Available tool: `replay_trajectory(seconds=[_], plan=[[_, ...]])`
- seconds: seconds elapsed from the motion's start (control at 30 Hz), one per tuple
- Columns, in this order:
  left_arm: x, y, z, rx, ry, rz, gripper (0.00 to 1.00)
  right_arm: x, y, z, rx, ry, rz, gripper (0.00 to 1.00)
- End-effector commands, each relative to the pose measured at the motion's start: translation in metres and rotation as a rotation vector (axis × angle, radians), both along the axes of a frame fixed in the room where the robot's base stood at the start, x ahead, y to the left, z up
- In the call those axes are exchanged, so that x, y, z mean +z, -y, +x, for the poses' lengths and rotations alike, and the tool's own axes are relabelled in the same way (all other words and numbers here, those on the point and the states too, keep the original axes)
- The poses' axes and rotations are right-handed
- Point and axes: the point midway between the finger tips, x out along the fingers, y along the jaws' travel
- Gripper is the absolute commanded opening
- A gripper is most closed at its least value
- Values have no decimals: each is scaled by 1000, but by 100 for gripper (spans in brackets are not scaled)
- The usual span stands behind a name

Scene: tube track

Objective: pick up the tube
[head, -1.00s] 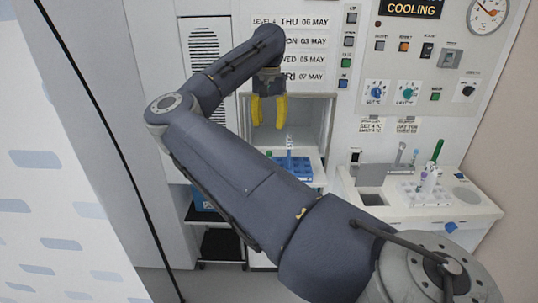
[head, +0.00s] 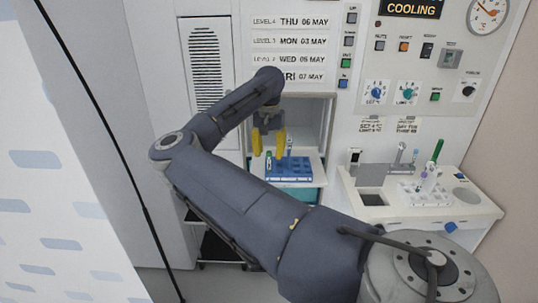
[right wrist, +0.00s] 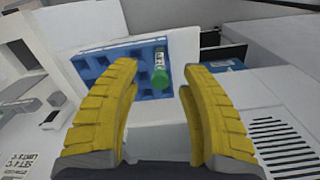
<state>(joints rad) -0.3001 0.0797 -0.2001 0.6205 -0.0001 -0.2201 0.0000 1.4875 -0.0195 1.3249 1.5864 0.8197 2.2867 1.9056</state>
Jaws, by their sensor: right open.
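My right gripper (head: 268,143) has yellow fingers, which are apart with nothing between them. It is in front of the open compartment in the head view, just above the left side of a blue rack (head: 291,171). A tube with a green cap (head: 268,155) stands at the rack's left end, partly hidden by the fingers. In the right wrist view, the green-capped tube (right wrist: 160,77) is at the near edge of the blue rack (right wrist: 98,68), beyond the open fingers (right wrist: 159,85) and between them in the picture. My left gripper is out of sight.
The rack rests on a pale shelf (head: 313,163) at the compartment opening. To the right, a white ledge (head: 400,212) carries a white rack (head: 425,197) with several tubes. A panel with knobs and date labels (head: 303,42) rises above the compartment.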

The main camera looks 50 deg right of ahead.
Motion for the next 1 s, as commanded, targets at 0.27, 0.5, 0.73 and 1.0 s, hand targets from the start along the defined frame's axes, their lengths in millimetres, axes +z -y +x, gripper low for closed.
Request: replay_trajectory(seconds=[0.27,0.5,0.73,1.0], plan=[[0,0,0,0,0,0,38,-14,0,0,-1,1,0,44],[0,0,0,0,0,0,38,-14,0,0,-1,1,0,40],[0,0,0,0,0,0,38,-14,0,0,-1,1,0,14],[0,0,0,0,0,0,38,-14,0,0,-1,1,0,0]])
